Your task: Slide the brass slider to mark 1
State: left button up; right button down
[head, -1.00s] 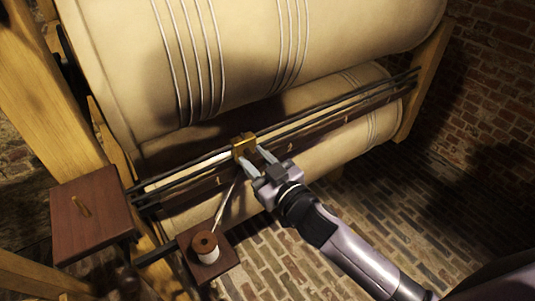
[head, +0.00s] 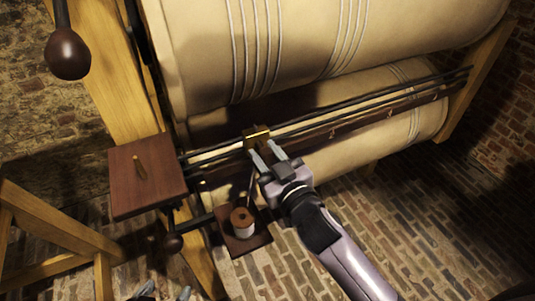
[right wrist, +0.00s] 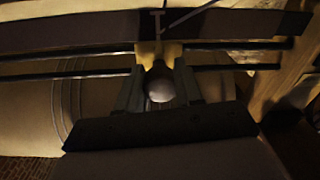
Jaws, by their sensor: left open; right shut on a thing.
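The brass slider (head: 257,138) sits on the dark rails (head: 330,118) in front of the large hide-coloured rollers, toward the left end. My right gripper (head: 268,157) is shut on its knob. There, a pale mark (right wrist: 158,22) like an upside-down 1 on the dark board lines up roughly with the slider. My left gripper (head: 166,294) is open and empty at the bottom edge of the head view, mostly cut off.
A brown wooden box (head: 146,175) with a brass handle stands left of the rails. A thread spool (head: 242,220) sits on a small dark tray (head: 258,238) below the slider. A dark round knob (head: 69,54) is at upper left. Several pale marks continue along the board to the right.

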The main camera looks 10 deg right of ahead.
jog(key=c, duration=0.7)
grip_release()
jog(key=shift+s+a, duration=0.1)
jog(key=shift+a, duration=0.25)
jog(key=shift+c, duration=0.2)
jog(key=shift+d, duration=0.1)
jog(key=shift+s+d, duration=0.25)
jog(key=shift+s, duration=0.3)
jog(key=shift+v, duration=2.95)
jog(key=s+d+f+m+g+h+p, duration=0.3)
jog(key=s+d+f+g+p, duration=0.3)
jog(key=s+d+f, duration=0.7)
jog(key=shift+s+d+m+h+p, duration=0.45)
jog(key=shift+h+p, duration=0.2)
jog(key=shift+h, duration=0.15)
